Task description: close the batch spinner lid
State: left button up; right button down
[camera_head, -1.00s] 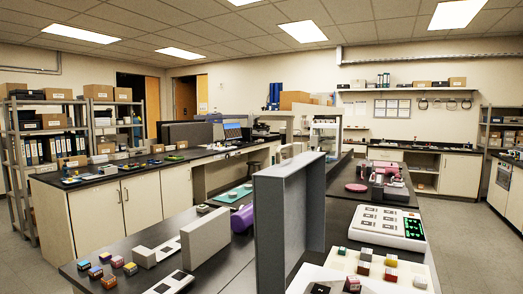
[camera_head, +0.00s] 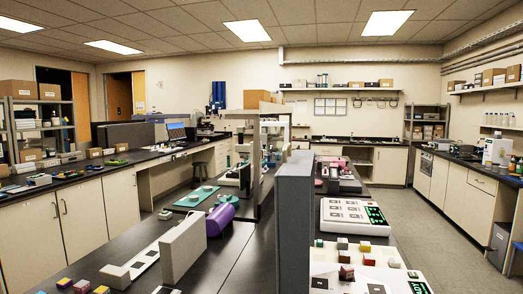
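A tall grey panel (camera_head: 293,230) stands upright in the foreground, seen nearly edge-on. It looks like a raised lid, but no label shows this. It stands at the left edge of a white unit (camera_head: 400,272) that carries several small coloured cubes and a green display at its lower right. The unit's lower part is cut off by the picture edge, and I cannot tell whether the panel is hinged to it. Neither of my grippers is in view.
Behind the cubes, a white device with a green display (camera_head: 374,214) lies flat on the dark bench. Left of the panel are a purple cylinder (camera_head: 217,220), a pale grey block (camera_head: 182,250) and small coloured cubes (camera_head: 82,286). Open floor (camera_head: 440,235) lies to the right.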

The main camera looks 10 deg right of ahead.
aim_at(295, 195)
jog(key=j+z, duration=0.3)
jog(key=j, duration=1.05)
jog(key=i, duration=0.05)
